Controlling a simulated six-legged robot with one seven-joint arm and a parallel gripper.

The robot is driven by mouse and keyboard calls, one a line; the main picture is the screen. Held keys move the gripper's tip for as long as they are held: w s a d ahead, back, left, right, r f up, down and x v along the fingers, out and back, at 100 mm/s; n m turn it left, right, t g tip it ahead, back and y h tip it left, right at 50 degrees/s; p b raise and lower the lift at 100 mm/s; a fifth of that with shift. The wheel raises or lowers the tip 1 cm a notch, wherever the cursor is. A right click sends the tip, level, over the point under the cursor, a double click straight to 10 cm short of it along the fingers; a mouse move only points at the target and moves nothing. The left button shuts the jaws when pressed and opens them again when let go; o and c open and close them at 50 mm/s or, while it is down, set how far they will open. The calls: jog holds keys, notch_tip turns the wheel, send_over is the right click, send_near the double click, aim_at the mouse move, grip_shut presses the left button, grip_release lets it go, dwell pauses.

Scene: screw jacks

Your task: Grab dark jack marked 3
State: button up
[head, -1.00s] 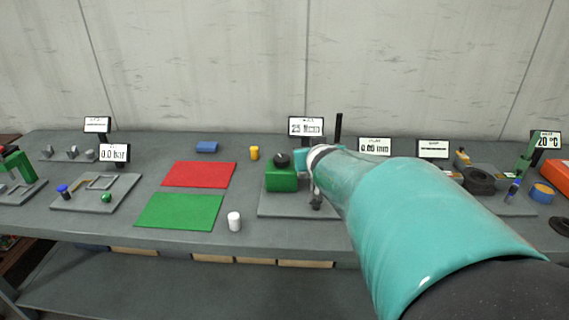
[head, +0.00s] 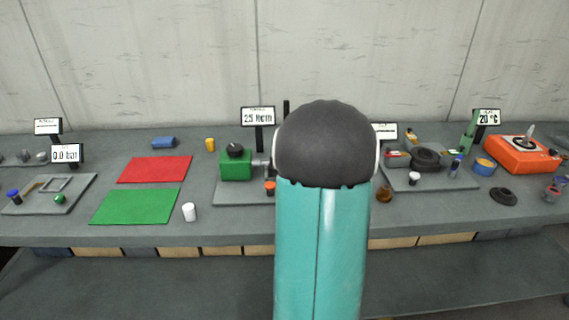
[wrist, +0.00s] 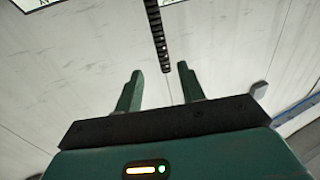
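I cannot make out a dark jack with a 3 on it in either view. My arm covers the middle right of the bench in the head view, so things there are hidden. My gripper (wrist: 160,82) shows in the wrist view with its two green fingers apart and nothing between them. It faces the pale wall, and a dark toothed post (wrist: 156,35) stands beyond the fingers. In the head view the gripper is hidden behind my arm, and a dark post (head: 286,108) rises just left of it.
A green block device (head: 236,166) with a dark knob stands left of my arm. A dark ring-shaped part (head: 425,158), a black flanged disc (head: 503,197) and an orange device (head: 521,155) are right.

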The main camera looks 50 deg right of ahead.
jog(key=x, duration=0.9)
jog(key=shift+w+f, duration=0.3)
grip_shut()
dwell(0.9)
jog(key=shift+r, duration=0.4)
